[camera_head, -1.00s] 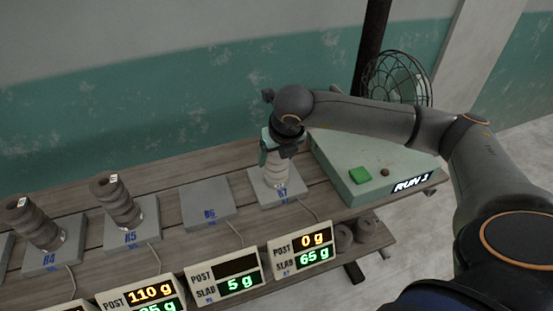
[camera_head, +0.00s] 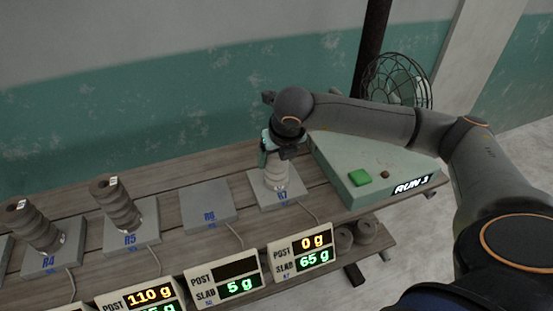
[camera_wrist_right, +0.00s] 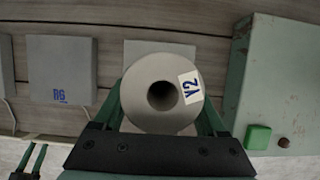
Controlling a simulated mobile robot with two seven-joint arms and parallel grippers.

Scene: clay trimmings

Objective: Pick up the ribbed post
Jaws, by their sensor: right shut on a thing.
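A pale grey ribbed post (camera_head: 276,174) is over the slab marked R7 (camera_head: 264,196). My right gripper (camera_head: 277,150) comes down from above and is shut on the post's upper part. In the right wrist view the post (camera_wrist_right: 142,78) shows its round top, with a dark central hole and a white tag marked Y2. The right gripper's green fingers (camera_wrist_right: 163,112) flank it. I cannot tell whether the post's base touches the slab.
Slab R6 (camera_head: 207,203) is empty. A green box (camera_head: 372,172) with a button stands at the right, before a caged fan (camera_head: 397,80). Displays (camera_head: 302,253) line the front edge.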

